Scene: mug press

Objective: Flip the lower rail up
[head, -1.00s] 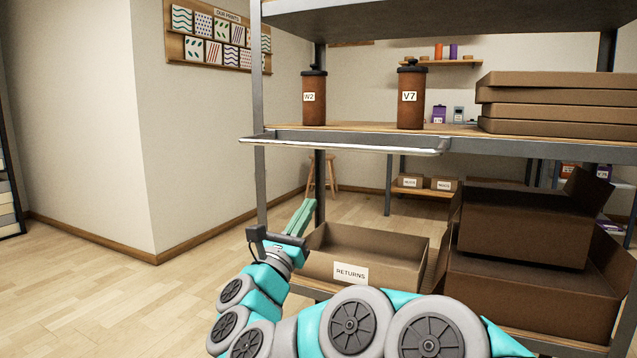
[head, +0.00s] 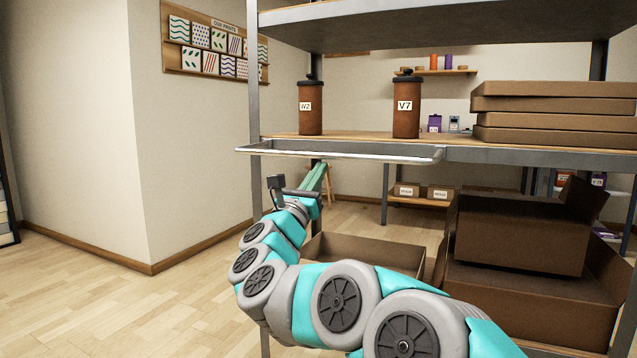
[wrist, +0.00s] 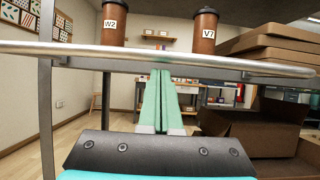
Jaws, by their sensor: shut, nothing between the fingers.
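The lower rail (head: 345,154) is a metal bar along the front of the middle shelf, standing out from the shelf edge. In the wrist view the rail (wrist: 150,53) crosses the whole picture above my gripper. My gripper (head: 318,172) is shut and empty, its green fingers together just below the rail. In the wrist view the fingers (wrist: 158,90) point forward, their tips near the rail's underside; I cannot tell if they touch it.
Two brown canisters, W2 (head: 311,108) and V7 (head: 406,108), stand on the middle shelf behind the rail. Flat cardboard boxes (head: 550,106) are stacked at right. Open boxes (head: 520,235) sit below. Floor at left is clear.

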